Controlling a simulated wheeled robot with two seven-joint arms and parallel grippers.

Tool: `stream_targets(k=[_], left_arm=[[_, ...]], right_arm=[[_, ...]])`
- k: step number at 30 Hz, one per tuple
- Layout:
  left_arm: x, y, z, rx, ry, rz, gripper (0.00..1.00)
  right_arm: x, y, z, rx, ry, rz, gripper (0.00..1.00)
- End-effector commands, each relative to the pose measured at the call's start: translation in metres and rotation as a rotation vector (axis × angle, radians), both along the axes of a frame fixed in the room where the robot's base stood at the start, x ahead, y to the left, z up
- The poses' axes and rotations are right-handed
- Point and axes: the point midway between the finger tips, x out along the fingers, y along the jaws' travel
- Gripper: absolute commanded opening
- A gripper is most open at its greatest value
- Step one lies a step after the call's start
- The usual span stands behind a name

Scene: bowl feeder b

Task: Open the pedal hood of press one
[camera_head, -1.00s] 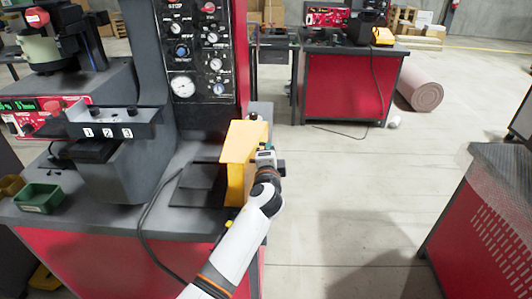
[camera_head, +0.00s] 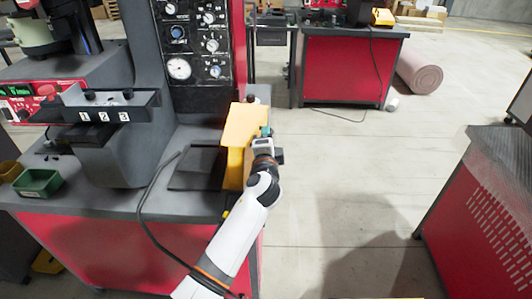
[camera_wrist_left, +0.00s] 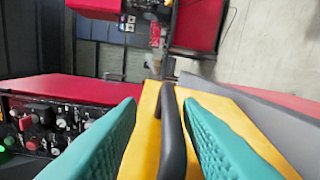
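The yellow pedal hood (camera_head: 243,122) of the press stands on the right end of the grey bench top. In the left wrist view the yellow surface of the hood (camera_wrist_left: 143,140) carries a dark bar-shaped handle (camera_wrist_left: 173,135). My left gripper (camera_head: 266,138) is at the hood's right side in the head view. In the wrist view its two teal fingers (camera_wrist_left: 165,140) are apart, one on each side of the handle, with a visible gap to it on both sides. The pedal inside the hood is hidden. My right gripper is not in view.
The press has a gauge panel (camera_head: 205,42) behind the hood and a numbered fixture (camera_head: 108,112) to its left. A black cable (camera_head: 150,205) loops over the bench front. A green bin (camera_head: 38,183) sits at the left. Open floor lies to the right, before another red cabinet (camera_head: 480,215).

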Motion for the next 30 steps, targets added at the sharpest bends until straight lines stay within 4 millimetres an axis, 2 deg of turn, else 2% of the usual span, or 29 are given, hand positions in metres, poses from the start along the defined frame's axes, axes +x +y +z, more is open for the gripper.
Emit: stream_targets(k=[9, 15, 20, 30], left_arm=[[-0.065, 0.002, 0.003, -0.002, 0.001, -0.001, 0.33], [-0.091, 0.002, 0.004, -0.001, 0.002, -0.002, 0.33], [-0.097, 0.002, 0.005, -0.001, 0.001, -0.002, 0.33], [-0.097, 0.002, 0.005, -0.001, 0.001, -0.001, 0.33]], right_arm=[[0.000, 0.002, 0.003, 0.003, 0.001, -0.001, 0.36], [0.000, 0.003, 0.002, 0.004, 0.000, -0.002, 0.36], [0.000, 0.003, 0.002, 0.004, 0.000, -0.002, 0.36], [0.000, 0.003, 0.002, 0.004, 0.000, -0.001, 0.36]])
